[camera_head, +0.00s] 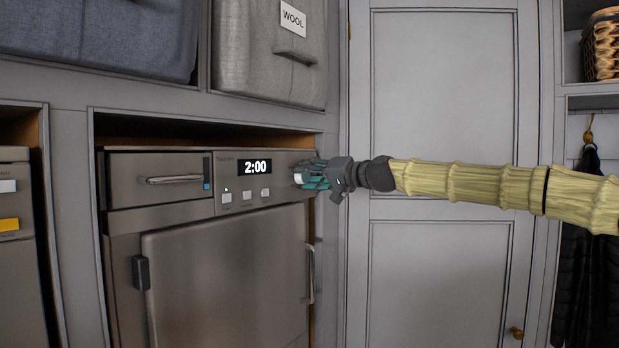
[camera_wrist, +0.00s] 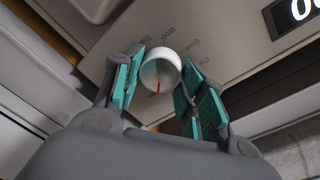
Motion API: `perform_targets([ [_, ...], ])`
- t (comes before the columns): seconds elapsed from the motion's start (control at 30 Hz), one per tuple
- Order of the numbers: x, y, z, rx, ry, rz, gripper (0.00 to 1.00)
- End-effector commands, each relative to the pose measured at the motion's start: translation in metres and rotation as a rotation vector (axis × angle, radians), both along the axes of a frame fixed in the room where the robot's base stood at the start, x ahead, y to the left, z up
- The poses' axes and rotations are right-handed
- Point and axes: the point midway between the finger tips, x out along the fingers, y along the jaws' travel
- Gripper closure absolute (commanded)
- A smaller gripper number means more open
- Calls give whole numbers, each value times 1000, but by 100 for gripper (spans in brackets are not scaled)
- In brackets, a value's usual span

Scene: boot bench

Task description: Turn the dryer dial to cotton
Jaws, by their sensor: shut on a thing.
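The dryer (camera_head: 225,270) stands in a cabinet bay, with its control panel along the top. The dial (camera_wrist: 160,72) is a round white knob with a red pointer line, which points toward the bottom of the wrist view. Small labels lie around its far side; one appears to read Wool, and the others are too blurred to read surely. My gripper (camera_wrist: 163,62) is shut on the dial, with a teal pad on each side. In the head view my gripper (camera_head: 312,175) reaches the panel's right end from the right and largely hides the dial.
The panel display (camera_head: 255,167) reads 2:00, above several small white buttons (camera_head: 247,195). A drawer (camera_head: 160,178) is to the left. Grey fabric bins (camera_head: 270,70), one labelled WOOL, sit above. A tall grey door (camera_head: 445,100) stands behind my arm.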

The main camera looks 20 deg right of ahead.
Motion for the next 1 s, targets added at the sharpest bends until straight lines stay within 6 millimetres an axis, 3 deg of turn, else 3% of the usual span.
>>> perform_targets([
  [0.37, 0, -1, 1, 4, 1, -3, 83],
  [0.4, 0, -1, 1, 4, 1, -3, 54],
  [0.5, 0, -1, 1, 3, 0, -3, 37],
  [1.0, -9, -7, 2, 2, 0, -2, 37],
])
